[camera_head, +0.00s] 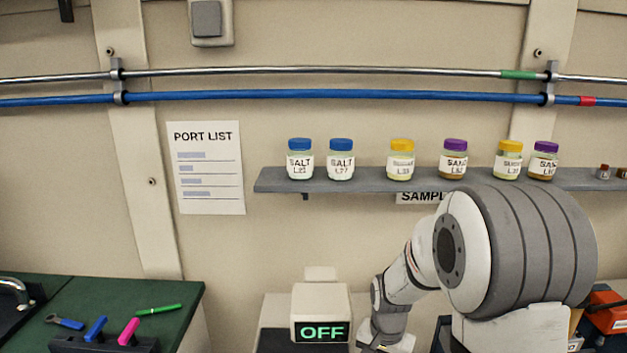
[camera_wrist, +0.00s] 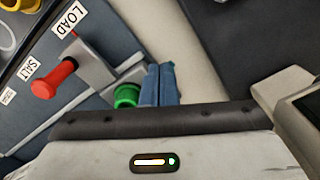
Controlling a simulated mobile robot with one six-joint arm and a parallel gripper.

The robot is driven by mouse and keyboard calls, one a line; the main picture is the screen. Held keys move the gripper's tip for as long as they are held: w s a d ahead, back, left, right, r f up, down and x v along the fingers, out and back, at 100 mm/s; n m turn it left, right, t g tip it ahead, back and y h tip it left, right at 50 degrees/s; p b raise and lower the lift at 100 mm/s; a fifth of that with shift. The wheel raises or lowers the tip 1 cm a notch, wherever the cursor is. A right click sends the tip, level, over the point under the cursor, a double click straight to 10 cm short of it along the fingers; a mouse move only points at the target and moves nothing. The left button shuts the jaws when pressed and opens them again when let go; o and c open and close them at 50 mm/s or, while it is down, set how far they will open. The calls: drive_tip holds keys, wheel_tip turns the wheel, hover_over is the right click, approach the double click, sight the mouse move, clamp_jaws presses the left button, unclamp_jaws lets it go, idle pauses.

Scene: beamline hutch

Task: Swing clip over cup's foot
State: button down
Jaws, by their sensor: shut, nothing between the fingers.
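My gripper (camera_wrist: 160,70) shows in the wrist view as two blue fingers pressed together, shut and empty. Just left of the fingertips is a round green part (camera_wrist: 127,95), partly hidden behind the gripper. A pale grey bracket or arm (camera_wrist: 92,66) runs beside it on a dark blue-grey panel. I cannot tell for certain which of these parts is the clip or the cup's foot. A red knob (camera_wrist: 55,78) sits farther left, by the labels "SALT" and "LOAD". In the head view my arm hides the work spot and the gripper's fingers are not visible.
A yellow ring-shaped part (camera_wrist: 20,4) is at the wrist view's top left corner. In the head view, a display box (camera_head: 321,314) reads "OFF" left of my arm. A shelf (camera_head: 275,180) of lidded jars runs behind.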

drive_tip(key=shift+w, duration=0.1)
drive_tip(key=shift+w+a, duration=0.3)
drive_tip(key=shift+w, duration=0.35)
idle(0.3)
drive_tip(key=shift+w+a+r, duration=0.15)
drive_tip(key=shift+w+a, duration=0.05)
drive_tip(key=shift+w, duration=0.4)
drive_tip(key=shift+r, duration=0.1)
wheel_tip(320, 180, up, 7)
drive_tip(key=p, duration=0.4)
drive_tip(key=shift+s+p, duration=0.35)
drive_tip(key=shift+s, duration=0.05)
